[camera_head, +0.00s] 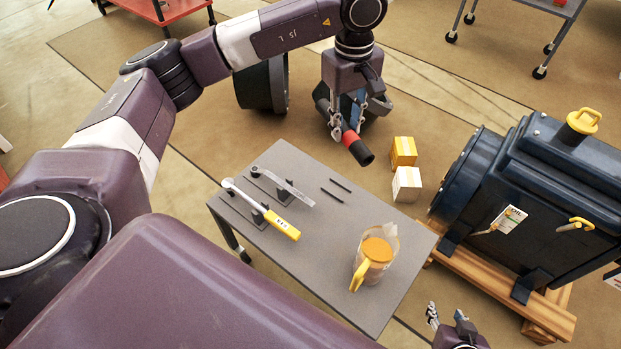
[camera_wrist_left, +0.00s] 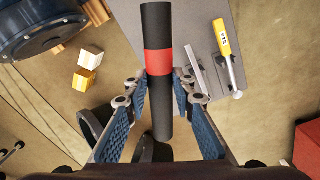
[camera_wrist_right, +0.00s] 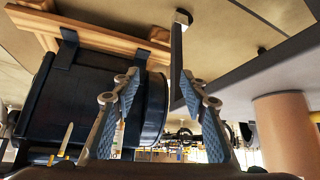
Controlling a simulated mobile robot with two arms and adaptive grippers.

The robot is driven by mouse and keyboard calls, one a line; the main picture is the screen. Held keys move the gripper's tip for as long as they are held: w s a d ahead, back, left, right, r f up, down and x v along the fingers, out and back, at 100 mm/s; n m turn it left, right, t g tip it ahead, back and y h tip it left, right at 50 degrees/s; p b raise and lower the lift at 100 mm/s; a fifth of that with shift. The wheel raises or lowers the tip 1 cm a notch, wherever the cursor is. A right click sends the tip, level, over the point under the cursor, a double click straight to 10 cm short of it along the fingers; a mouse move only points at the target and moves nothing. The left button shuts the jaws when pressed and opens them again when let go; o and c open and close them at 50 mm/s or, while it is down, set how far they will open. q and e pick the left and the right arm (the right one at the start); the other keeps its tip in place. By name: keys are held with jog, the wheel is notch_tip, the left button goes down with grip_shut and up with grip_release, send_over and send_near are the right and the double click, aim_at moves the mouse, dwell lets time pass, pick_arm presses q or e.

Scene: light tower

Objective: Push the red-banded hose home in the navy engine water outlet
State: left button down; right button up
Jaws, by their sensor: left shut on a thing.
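The black hose (camera_head: 360,152) with a red band (camera_head: 350,137) hangs from my left gripper (camera_head: 343,118), tilted, above the floor behind the table. In the left wrist view the hose (camera_wrist_left: 157,25) runs between the two fingers, with its red band (camera_wrist_left: 165,61) just beyond the fingertips. The navy engine (camera_head: 545,195) stands at the right, well apart from the hose. I cannot tell for certain which part is its water outlet. My right gripper (camera_head: 447,318) is at the bottom, by the table's right corner. In the right wrist view its fingers (camera_wrist_right: 162,84) are apart and empty.
A grey table (camera_head: 330,225) holds a torque wrench (camera_head: 262,210) and a clear jug with an orange lid (camera_head: 376,250). A yellow box (camera_head: 403,151) and a white box (camera_head: 407,184) sit between hose and engine. The engine rests on a wooden pallet (camera_head: 480,283).

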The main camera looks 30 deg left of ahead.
pick_arm(q)
jog(key=w+a+f+n+b, duration=0.2)
jog(key=w+f+n+b, duration=0.2)
jog(key=f+b, duration=0.2)
jog(key=shift+w+f+n+b, duration=0.3)
jog(key=shift+f, duration=0.8)
pick_arm(e)
notch_tip(320, 180, up, 12)
jog(key=w+t, duration=0.1)
jog(key=t, duration=0.1)
jog(key=shift+w+a+t+y, duration=0.2)
jog(key=shift+t+y, duration=0.1)
jog(key=shift+t, duration=0.1)
pick_arm(q)
jog(key=shift+f, duration=0.1)
pick_arm(e)
jog(key=shift+r, duration=0.15)
